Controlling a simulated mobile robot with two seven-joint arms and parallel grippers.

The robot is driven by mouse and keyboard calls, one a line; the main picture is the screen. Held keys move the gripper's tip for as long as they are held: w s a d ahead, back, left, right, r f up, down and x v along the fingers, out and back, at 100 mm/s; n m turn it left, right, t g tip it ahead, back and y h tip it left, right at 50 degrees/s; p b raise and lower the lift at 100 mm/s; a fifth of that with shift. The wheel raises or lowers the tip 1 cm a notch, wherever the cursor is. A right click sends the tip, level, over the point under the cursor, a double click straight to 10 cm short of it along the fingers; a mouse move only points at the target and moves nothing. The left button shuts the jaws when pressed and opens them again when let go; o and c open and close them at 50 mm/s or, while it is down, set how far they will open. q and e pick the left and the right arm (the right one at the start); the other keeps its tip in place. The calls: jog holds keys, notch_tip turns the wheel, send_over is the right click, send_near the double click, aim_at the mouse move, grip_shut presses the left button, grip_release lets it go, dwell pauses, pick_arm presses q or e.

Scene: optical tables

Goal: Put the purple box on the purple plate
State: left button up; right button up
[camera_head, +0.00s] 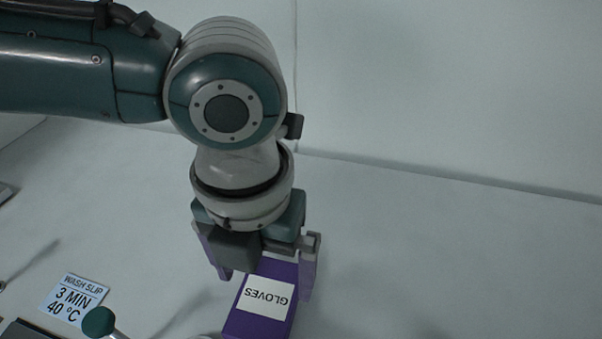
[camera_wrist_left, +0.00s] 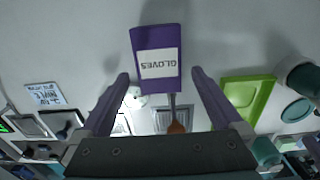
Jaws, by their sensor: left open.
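The purple box (camera_head: 254,325), with a white label reading GLOVES, is at the bottom of the head view, cut by the edge. It also shows in the wrist view (camera_wrist_left: 153,37), just beyond and between the fingertips. My left gripper (camera_head: 264,287) points down over its far end, one finger to each side. Its jaws are open, with gaps beside the box in the wrist view (camera_wrist_left: 160,76). I cannot tell whether the fingers reach down beside the box. No purple plate can be made out in either view. My right gripper is not in view.
A WASH SLIP card (camera_head: 74,299) and a green knob (camera_head: 98,321) are at the lower left. The wrist view shows a green tray (camera_wrist_left: 262,84), teal round items (camera_wrist_left: 297,111) and an orange-tipped tool (camera_wrist_left: 176,127). The pale surface right of the box looks clear.

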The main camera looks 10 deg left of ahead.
aim_at(265, 297)
pick_arm(q)
notch_tip(265, 297, down, 7)
jog(key=shift+a+r, duration=0.1)
jog(key=shift+a, duration=0.05)
jog(key=c, duration=1.2)
jog(key=shift+r, duration=0.2)
